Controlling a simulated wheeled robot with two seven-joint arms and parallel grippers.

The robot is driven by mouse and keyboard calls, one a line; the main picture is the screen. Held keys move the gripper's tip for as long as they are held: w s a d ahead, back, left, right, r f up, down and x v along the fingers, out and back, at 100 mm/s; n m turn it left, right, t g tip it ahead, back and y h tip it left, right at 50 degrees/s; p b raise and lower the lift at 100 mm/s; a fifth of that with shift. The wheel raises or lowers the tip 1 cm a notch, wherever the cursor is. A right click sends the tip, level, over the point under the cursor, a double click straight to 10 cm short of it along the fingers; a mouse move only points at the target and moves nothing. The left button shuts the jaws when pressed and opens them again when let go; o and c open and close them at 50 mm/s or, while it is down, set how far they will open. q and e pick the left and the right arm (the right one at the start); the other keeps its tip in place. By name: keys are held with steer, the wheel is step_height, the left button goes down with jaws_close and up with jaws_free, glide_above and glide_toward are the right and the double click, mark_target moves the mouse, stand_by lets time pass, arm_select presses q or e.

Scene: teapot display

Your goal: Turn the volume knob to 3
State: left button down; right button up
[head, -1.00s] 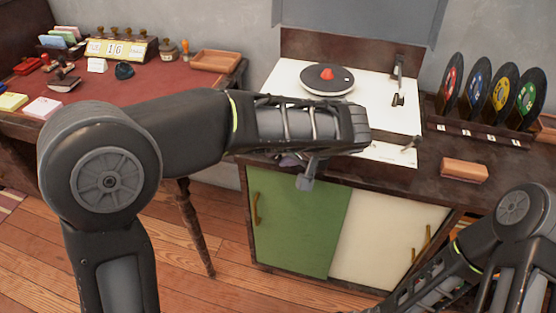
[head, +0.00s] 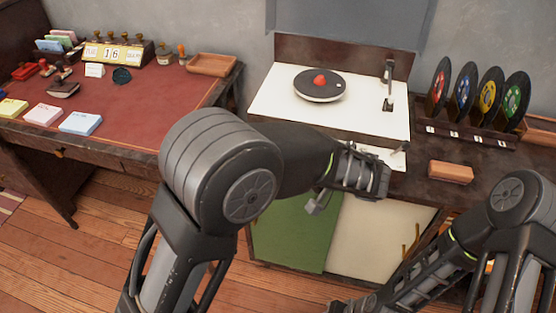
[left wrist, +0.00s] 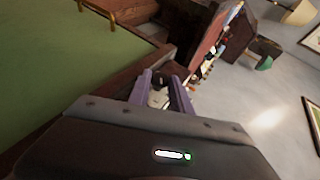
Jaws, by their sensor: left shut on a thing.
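The record player (head: 290,110) has a white top with a black platter. Its pale front control strip (head: 385,159) shows only in part, behind my left forearm. The volume knob is hidden in the head view. My left gripper (left wrist: 163,92) shows its two purple fingers in the left wrist view, close around a small dark and pale thing that I take for the volume knob (left wrist: 160,82). Its setting is not readable. In the head view my forearm covers the left fingers. My right arm crosses the lower right, and its fingers cannot be made out.
A small lever (head: 400,149) stands beside the strip. A brown block (head: 451,172) and a rack of several records (head: 470,133) are to the right. The green door (head: 290,232) and cream door (head: 370,235) are below. A red-topped desk (head: 130,105) is at left.

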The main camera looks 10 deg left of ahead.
arm_select(q)
steer(key=shift+s+f, duration=0.1)
steer(key=shift+f, duration=0.05)
steer(key=c, duration=1.2)
jaws_free()
